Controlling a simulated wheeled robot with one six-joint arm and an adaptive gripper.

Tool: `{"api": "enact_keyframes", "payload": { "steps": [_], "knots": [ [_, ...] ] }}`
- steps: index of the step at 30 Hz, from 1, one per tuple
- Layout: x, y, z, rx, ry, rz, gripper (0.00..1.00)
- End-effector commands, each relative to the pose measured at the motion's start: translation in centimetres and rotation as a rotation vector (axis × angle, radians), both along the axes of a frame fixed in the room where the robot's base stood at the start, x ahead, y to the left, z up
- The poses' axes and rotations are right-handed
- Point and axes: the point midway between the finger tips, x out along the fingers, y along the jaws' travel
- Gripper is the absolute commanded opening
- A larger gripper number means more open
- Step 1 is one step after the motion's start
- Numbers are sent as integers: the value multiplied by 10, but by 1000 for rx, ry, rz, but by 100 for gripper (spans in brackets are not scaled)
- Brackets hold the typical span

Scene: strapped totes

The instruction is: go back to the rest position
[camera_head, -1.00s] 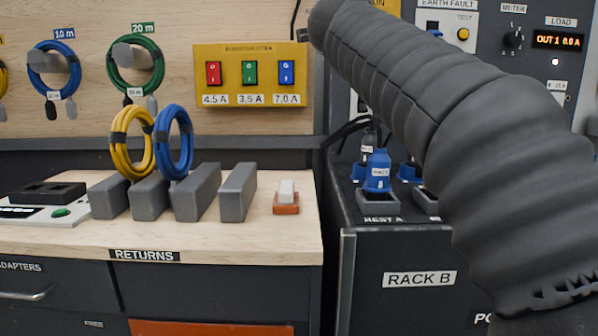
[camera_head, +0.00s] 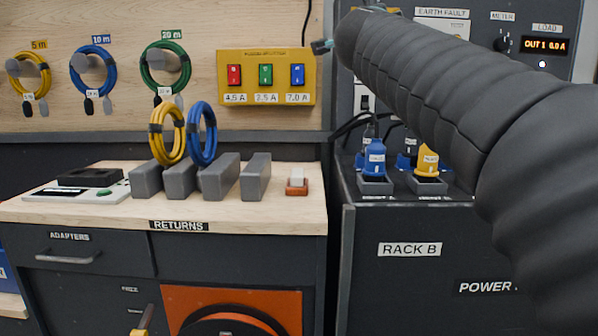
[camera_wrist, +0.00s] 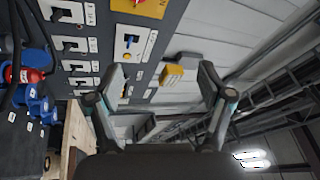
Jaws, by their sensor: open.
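My gripper (camera_wrist: 162,100) shows in the wrist view with its two fingers spread apart and nothing between them. Behind the gap are a grey panel with switches and a pale wall, at a distance. In the head view my arm, in a dark ribbed sleeve, reaches from the lower right to the upper middle. Only a small tip of my gripper (camera_head: 322,46) shows there, beside the yellow switch box (camera_head: 266,98). The rest of the gripper is hidden behind the arm.
The returns bench (camera_head: 110,213) carries grey blocks holding a yellow coil (camera_head: 166,133) and a blue coil (camera_head: 203,133). Rack B (camera_head: 410,275) stands right of it with a blue plug (camera_head: 375,158) and a yellow plug (camera_head: 427,160) on top. Coils hang on the back wall.

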Motion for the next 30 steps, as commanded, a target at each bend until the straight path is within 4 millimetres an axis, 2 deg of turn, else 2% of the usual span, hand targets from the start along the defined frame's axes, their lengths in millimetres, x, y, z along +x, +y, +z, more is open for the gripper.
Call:
{"api": "enact_keyframes", "payload": {
  "steps": [7, 11, 14, 15, 20, 25, 30],
  "knots": [
    [-22, 20, -17, -213, 9, 110, 80],
    [-42, 40, -50, -381, 63, 215, 80],
    [-64, 57, -101, -535, 158, 325, 80],
    [-74, 63, -125, -594, 205, 371, 80],
    [-115, 73, -221, -772, 412, 518, 80],
    [-165, 65, -320, -900, 656, 635, 80],
    [-224, 43, -412, -987, 917, 719, 80]
  ]
}}
